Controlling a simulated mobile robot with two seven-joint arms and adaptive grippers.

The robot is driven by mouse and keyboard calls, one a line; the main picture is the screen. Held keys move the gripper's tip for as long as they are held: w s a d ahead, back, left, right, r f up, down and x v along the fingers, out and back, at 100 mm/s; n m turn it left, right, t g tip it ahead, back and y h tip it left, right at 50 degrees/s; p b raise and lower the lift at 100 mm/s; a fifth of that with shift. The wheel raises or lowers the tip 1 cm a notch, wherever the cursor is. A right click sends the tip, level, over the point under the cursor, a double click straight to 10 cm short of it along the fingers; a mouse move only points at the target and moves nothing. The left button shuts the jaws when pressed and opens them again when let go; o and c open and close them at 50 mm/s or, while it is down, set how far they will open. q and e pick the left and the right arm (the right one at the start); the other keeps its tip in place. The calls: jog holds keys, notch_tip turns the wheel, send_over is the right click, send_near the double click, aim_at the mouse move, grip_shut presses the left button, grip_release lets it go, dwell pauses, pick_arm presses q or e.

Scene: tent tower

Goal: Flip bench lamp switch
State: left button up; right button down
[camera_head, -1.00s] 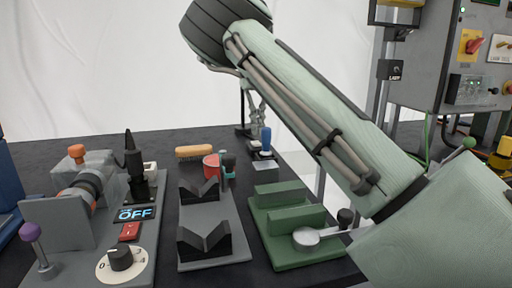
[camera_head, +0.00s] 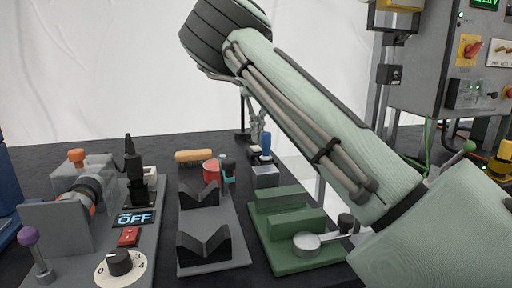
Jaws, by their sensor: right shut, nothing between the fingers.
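A small black switch box (camera_head: 389,74) is fixed to the grey post at the upper right, beside the control cabinet. It may be the bench lamp switch; its label and lever position are too small to read. My right arm crosses the view from the lower right to the upper middle. My right gripper (camera_head: 257,134) hangs small and partly hidden behind the arm, at the back of the bench. It is shut and empty, close to a blue-topped part (camera_head: 266,143), and well left of the switch box. I cannot tell whether it touches the blue part. My left gripper is not in view.
A grey control cabinet (camera_head: 438,62) with knobs stands at the right.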

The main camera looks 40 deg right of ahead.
aim_at(257, 148)
jog(key=shift+f+b, duration=0.6)
jog(key=shift+f, duration=0.5)
dwell(0.9)
jog(key=shift+r, duration=0.1)
notch_tip(257, 148, up, 5)
jog(key=p, duration=0.4)
jog(key=shift+r+p, duration=0.75)
jog(key=shift+r, duration=0.2)
